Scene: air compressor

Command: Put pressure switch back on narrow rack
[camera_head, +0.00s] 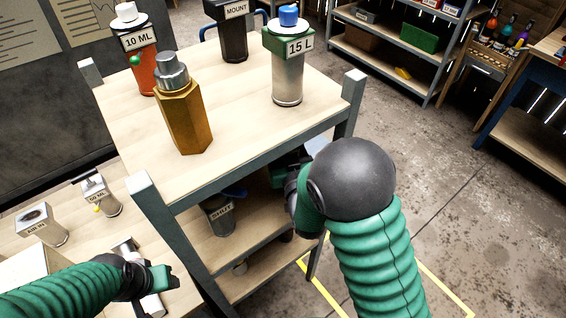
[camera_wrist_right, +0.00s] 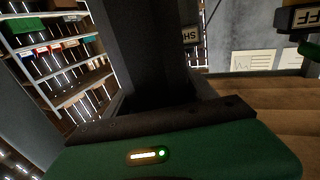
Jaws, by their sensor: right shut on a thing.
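The narrow rack (camera_head: 225,185) stands in the middle of the head view, with a wooden top and lower shelves. My right gripper is mostly hidden behind my arm and the rack's right side, at lower-shelf height. In the right wrist view my right gripper (camera_wrist_right: 165,120) is shut on a dark, upright thing (camera_wrist_right: 150,45); I cannot tell for sure that it is the pressure switch. My left gripper (camera_head: 160,279) hovers by the lower left table, and I cannot tell its opening.
The rack top holds a brass hexagonal part (camera_head: 187,120), a 10 ML bottle (camera_head: 141,65), a MOUNT part (camera_head: 233,38) and a 15 L canister (camera_head: 288,80). A dark labelled part (camera_head: 218,215) stands on a lower shelf.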

